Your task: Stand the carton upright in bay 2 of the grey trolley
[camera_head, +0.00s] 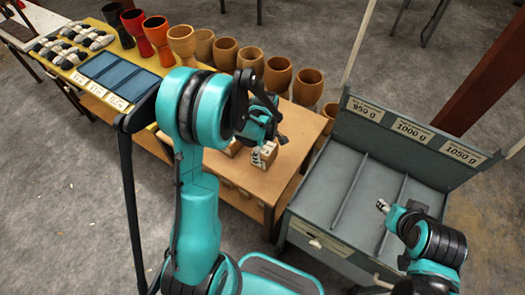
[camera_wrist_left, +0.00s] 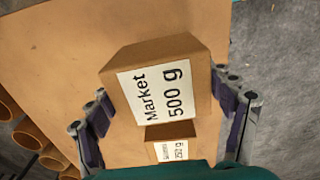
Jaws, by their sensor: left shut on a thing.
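A brown carton with a white label reading "Market 500 g" (camera_wrist_left: 165,85) is between the fingers of my left gripper (camera_wrist_left: 165,105) in the left wrist view, which is shut on it. In the head view, my left gripper (camera_head: 268,142) is low over the wooden table, at a small labelled carton (camera_head: 266,155). The grey trolley (camera_head: 313,238) stands to the right; two dividers split it into three bays. The middle bay (camera_head: 368,208), under the "1000 g" label, looks empty. My right gripper (camera_head: 383,205) is over the trolley; its fingers are too small to judge.
A smaller carton labelled "250 g" (camera_wrist_left: 170,148) is close to the held one in the left wrist view. Goblet drums (camera_head: 278,75) line the table's (camera_head: 290,160) far side. A blue tray (camera_head: 118,75) lies at left. The trolley's raised label panel (camera_head: 405,130) stands behind its bays.

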